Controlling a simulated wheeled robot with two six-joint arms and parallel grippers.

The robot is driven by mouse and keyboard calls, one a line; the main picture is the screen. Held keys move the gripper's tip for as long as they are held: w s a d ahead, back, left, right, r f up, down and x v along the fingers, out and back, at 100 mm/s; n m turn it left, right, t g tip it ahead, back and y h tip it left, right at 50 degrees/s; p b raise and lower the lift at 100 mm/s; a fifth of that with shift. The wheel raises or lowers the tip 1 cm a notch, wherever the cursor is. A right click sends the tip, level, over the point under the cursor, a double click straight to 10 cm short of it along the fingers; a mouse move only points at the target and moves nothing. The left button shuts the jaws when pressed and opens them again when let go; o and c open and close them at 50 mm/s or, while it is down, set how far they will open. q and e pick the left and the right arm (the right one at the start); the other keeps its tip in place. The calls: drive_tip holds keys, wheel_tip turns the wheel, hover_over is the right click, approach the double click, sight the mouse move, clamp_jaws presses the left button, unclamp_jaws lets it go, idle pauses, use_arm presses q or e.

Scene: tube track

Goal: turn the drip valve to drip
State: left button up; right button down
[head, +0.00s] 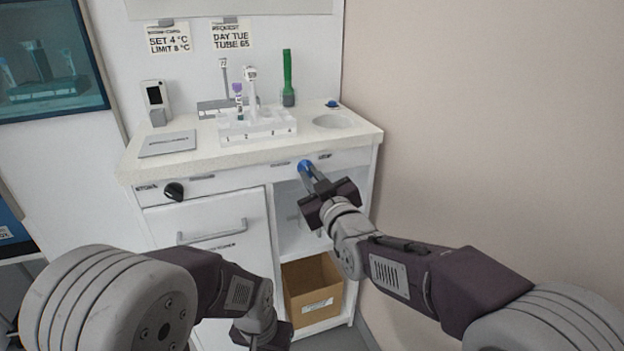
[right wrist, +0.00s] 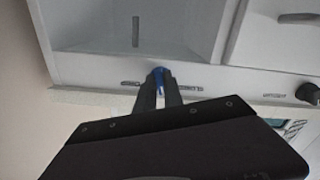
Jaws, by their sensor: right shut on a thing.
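The blue drip valve (head: 303,166) sits on the front panel under the counter's edge, between two small labels. It also shows in the right wrist view (right wrist: 158,76), between my fingertips. My right gripper (head: 308,173) is shut on the valve, with a finger on each side of it; the fingers hide part of it, so its exact setting is hard to read. My left gripper (head: 262,331) hangs low at the bottom of the head view, away from the counter, and its fingers are not clear.
A black knob (head: 174,191) is on the same panel at the left. A white rack (head: 258,126) with tubes stands on the counter (head: 150,168), beside a green tube (head: 288,80) and a round basin (head: 333,121). A cardboard box (head: 312,290) sits in the open bay below.

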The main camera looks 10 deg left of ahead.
drive_tip(key=m+b, duration=0.1)
drive_tip(key=m, duration=0.4)
drive_tip(key=m+b, duration=0.1)
drive_tip(key=m, duration=0.5)
drive_tip(key=shift+s+a+b, duration=0.1)
drive_tip(key=shift+a+b, duration=0.1)
drive_tip(key=shift+b, duration=0.2)
drive_tip(key=shift+m, duration=0.4)
drive_tip(key=c, duration=1.5)
unclamp_jaws()
drive_tip(key=shift+o, duration=0.2)
drive_tip(key=shift+s+r, duration=0.1)
